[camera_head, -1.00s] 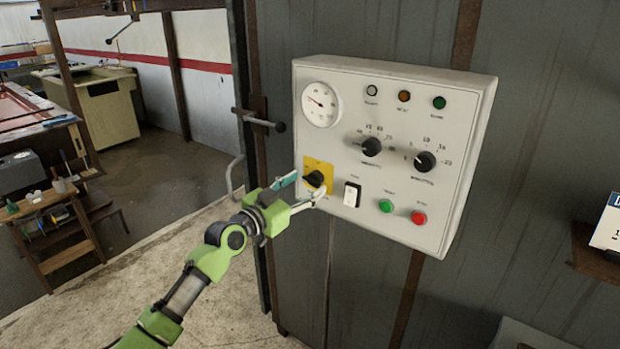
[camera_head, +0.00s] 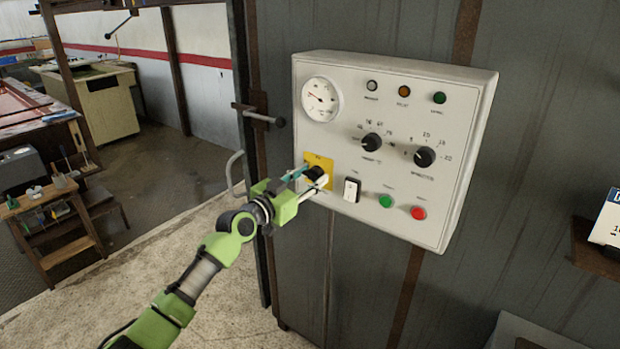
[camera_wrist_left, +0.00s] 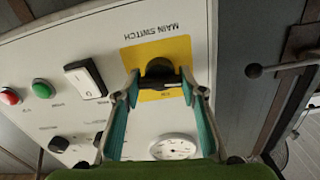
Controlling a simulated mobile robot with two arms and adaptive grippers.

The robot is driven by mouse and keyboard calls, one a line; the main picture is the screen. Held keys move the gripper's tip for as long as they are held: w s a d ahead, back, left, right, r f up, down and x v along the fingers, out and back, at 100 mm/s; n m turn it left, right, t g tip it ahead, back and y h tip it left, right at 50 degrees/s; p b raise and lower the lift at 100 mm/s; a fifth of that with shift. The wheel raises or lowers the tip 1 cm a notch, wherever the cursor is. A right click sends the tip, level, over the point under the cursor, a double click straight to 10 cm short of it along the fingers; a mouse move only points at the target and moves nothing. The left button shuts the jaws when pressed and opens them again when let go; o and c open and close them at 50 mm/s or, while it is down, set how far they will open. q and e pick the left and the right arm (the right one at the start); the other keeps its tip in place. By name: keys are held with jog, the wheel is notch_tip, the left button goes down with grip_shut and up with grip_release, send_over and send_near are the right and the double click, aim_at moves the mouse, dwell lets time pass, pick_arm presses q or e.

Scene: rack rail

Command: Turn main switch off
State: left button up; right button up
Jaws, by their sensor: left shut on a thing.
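The main switch is a black rotary knob (camera_head: 315,173) on a yellow plate (camera_head: 325,164) at the lower left of a pale control box (camera_head: 340,85). In the left wrist view the knob (camera_wrist_left: 160,70) sits between the fingertips, under upside-down "MAIN SWITCH" lettering. My left gripper (camera_head: 312,178) is shut on the knob, its fingers on either side of it. The fingers hide part of the knob and plate in the head view. My right gripper is not in view.
Beside the plate are a white rocker switch (camera_head: 351,190), a green button (camera_head: 386,201) and a red button (camera_head: 418,213). Two black dials and a round gauge (camera_head: 321,99) are above. A door handle (camera_head: 235,175) and lever (camera_head: 259,115) stick out left of the box.

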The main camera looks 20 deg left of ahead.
pick_arm(q)
jog(key=shift+f+n+b, duration=0.1)
jog(key=shift+n+b, duration=0.35)
jog(key=shift+n, duration=0.35)
jog(key=o, duration=1.1)
jog(key=v, duration=1.2)
